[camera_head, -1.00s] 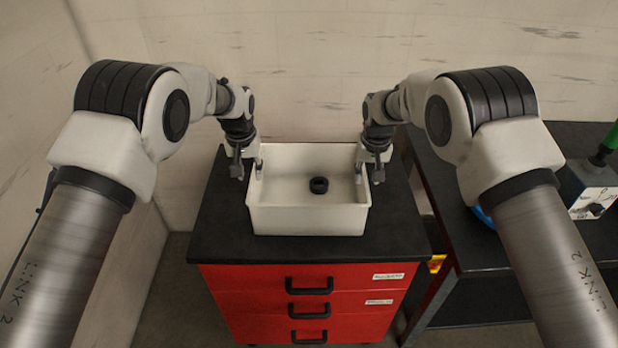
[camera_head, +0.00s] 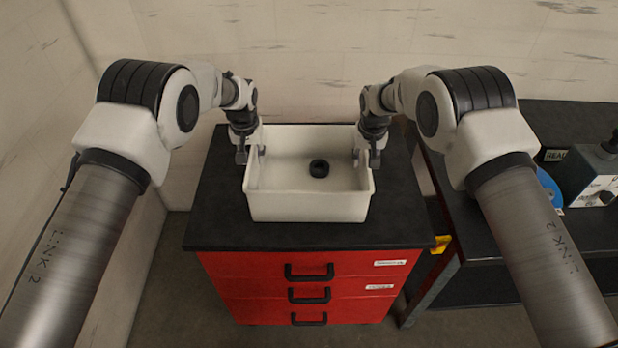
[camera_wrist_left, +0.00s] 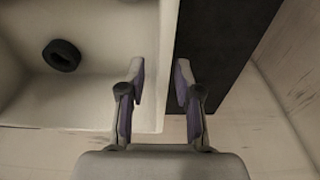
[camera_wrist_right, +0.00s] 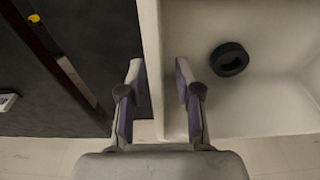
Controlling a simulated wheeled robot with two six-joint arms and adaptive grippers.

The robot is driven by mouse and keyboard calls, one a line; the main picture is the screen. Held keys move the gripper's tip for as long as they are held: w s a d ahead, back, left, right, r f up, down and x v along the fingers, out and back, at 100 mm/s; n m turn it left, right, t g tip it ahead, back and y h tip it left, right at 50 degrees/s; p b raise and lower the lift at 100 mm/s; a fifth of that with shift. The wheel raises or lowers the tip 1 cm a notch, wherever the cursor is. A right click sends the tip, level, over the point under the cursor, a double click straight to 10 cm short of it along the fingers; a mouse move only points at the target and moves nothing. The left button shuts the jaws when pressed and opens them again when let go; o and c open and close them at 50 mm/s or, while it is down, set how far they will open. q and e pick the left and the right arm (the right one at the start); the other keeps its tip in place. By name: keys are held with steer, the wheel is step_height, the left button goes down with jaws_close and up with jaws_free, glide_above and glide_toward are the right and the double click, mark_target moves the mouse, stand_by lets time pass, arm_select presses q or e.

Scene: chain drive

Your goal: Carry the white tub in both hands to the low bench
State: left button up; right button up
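The white tub (camera_head: 308,207) sits on the black top of a red drawer cabinet (camera_head: 310,268), with a small black ring (camera_head: 319,168) inside on its floor. My left gripper (camera_head: 251,152) is at the tub's left wall and my right gripper (camera_head: 366,152) at its right wall. In the left wrist view, my left gripper (camera_wrist_left: 160,85) is open, with the wall between its fingers and space beside it. In the right wrist view, my right gripper (camera_wrist_right: 160,85) also straddles the wall, fingers apart. A dark-topped bench (camera_head: 510,235) stands at the right.
On the bench are a grey box (camera_head: 595,178) with a knob and a blue round object (camera_head: 549,187), partly hidden by my right arm. A yellow item (camera_head: 443,243) shows between the cabinet and bench. Walls close off the back and left.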

arm_select(q)
steer(key=shift+f, duration=0.75)
arm_select(e)
steer(key=shift+f, duration=0.75)
arm_select(q)
jaws_close()
arm_select(e)
jaws_close()
arm_select(q)
steer(key=shift+w+r, duration=0.1)
steer(key=shift+r, duration=0.05)
arm_select(e)
steer(key=shift+w+r, duration=0.1)
steer(key=shift+r, duration=0.05)
